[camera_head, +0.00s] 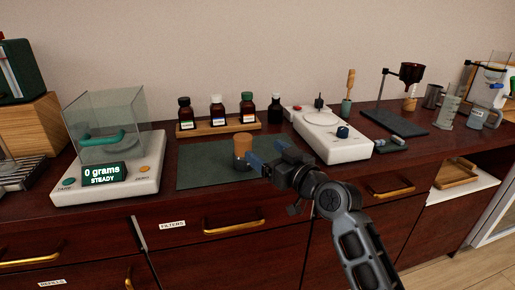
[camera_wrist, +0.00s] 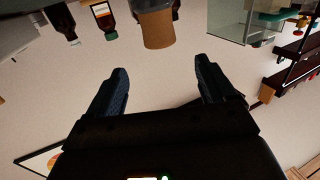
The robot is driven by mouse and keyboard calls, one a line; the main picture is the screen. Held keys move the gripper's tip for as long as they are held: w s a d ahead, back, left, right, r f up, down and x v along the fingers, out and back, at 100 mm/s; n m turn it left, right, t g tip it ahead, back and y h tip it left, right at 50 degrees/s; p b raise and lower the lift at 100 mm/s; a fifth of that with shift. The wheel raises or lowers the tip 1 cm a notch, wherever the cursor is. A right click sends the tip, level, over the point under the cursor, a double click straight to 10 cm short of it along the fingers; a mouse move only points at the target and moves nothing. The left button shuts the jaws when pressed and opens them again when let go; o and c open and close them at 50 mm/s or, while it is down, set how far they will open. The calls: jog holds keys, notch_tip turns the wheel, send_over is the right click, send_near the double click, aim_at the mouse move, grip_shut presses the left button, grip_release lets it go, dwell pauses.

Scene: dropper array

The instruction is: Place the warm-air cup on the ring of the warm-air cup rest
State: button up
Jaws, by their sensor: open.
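A small cup-like vessel (camera_head: 243,148), grey below and tan on top, stands upright on the dark green mat (camera_head: 195,178); I take it for the warm-air cup, but no label shows. My gripper (camera_head: 263,151) is open just to its right, fingers pointing toward it. In the wrist view, which is upside down, the tan part (camera_wrist: 157,28) of the vessel lies beyond and between the open fingertips (camera_wrist: 160,68), with a gap and nothing held. I cannot surely tell which fixture is the cup rest; a stand holding a brown funnel (camera_head: 411,73) is at the right.
A balance (camera_head: 103,172) reading 0 grams, with a glass shield, stands left of the mat. Several bottles (camera_head: 217,108) stand in a wooden rack behind it. A white plate device (camera_head: 331,135) lies right of my gripper. The mat's left part is clear.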

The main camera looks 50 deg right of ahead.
jog(key=shift+s+a, duration=0.2)
jog(key=shift+s, duration=0.5)
jog(key=s+a+f, duration=0.3)
jog(key=s+a, duration=0.3)
jog(key=s, duration=0.3)
jog(key=s+a+f+n+g+y, duration=0.1)
jog(key=s+a+f, duration=0.3)
jog(key=s, duration=0.5)
jog(key=s+a+f+n+g+y, duration=0.1)
jog(key=s+a+f, duration=0.2)
jog(key=s+a, duration=0.4)
jog(key=shift+s+a+f, duration=0.2)
jog(key=shift+s+a, duration=0.15)
jog(key=shift+s, duration=0.65)
jog(key=shift+g+y, duration=0.4)
jog(key=shift+y, duration=0.5)
jog(key=s+a+r, duration=0.1)
jog(key=s, duration=0.1)
jog(key=s+a+r, duration=0.1)
jog(key=s+a, duration=0.1)
jog(key=s, duration=0.1)
jog(key=s+a+r, duration=0.1)
jog(key=s+a, duration=0.1)
jog(key=shift+s+a, duration=0.15)
jog(key=shift+s, duration=0.2)
